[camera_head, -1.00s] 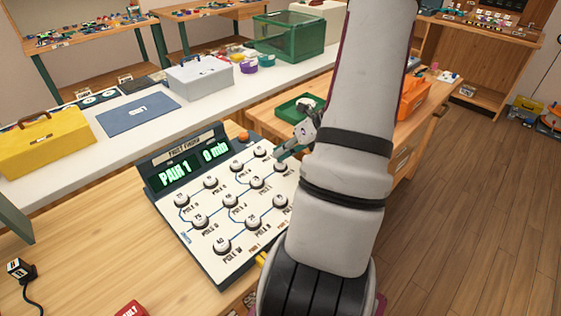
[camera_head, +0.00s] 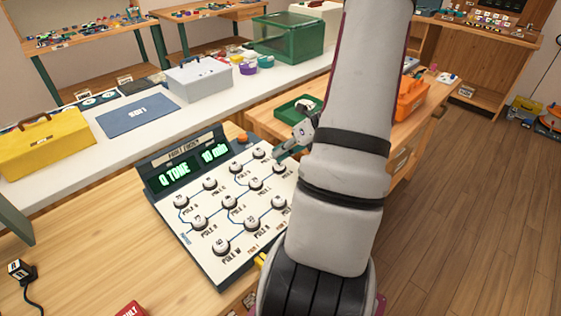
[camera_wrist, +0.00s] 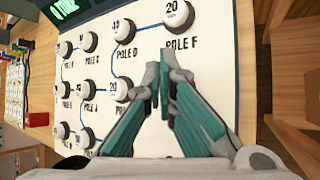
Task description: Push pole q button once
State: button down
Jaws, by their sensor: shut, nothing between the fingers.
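The white dial panel (camera_head: 185,228) lies on the wooden bench, with several round white buttons joined by blue lines. Its dark display (camera_head: 185,168) shows green text that reads like "Q TONE" and "10 min". My gripper (camera_head: 281,156) is over the panel's far right part in the head view. In the wrist view my gripper (camera_wrist: 160,84) is shut, fingertips together and empty, below the POLE F button (camera_wrist: 178,15) and right of a button (camera_wrist: 121,88) whose label is covered by a finger. The POLE D button (camera_wrist: 122,33) is up-left. I cannot read which button is pole Q.
My arm hides the panel's right edge in the head view. An orange knob (camera_head: 242,137) is at the panel's far corner. A green tray (camera_head: 290,108) and an orange bin (camera_head: 411,97) stand beyond. A red block (camera_head: 131,309) lies at the front of the bench.

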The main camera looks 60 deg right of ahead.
jog(key=shift+r, duration=0.3)
notch_tip(320, 180, up, 6)
jog(key=p, duration=0.5)
dwell(1.0)
jog(key=w+a+r+n+g, duration=0.1)
jog(key=a+r+n+g, duration=0.1)
jog(key=a+r+n, duration=0.7)
jog(key=w+a+r+n+g, duration=0.25)
jog(key=a+r+n, duration=0.25)
jog(key=a+n, duration=0.7)
jog(key=s+a+r+n+h, duration=0.1)
jog(key=s+a+r+n, duration=0.3)
jog(key=n, duration=0.5)
jog(key=s+a+r+n+h, duration=0.2)
jog(key=s+a+r+n, duration=0.1)
jog(key=s+a+n, duration=0.5)
jog(key=a+n, duration=0.1)
jog(key=n, duration=0.1)
jog(key=shift+s+a+r+n+t+h, duration=0.25)
jog(key=shift+a+r+n+t+h, duration=0.05)
jog(key=shift+a+r+t, duration=0.05)
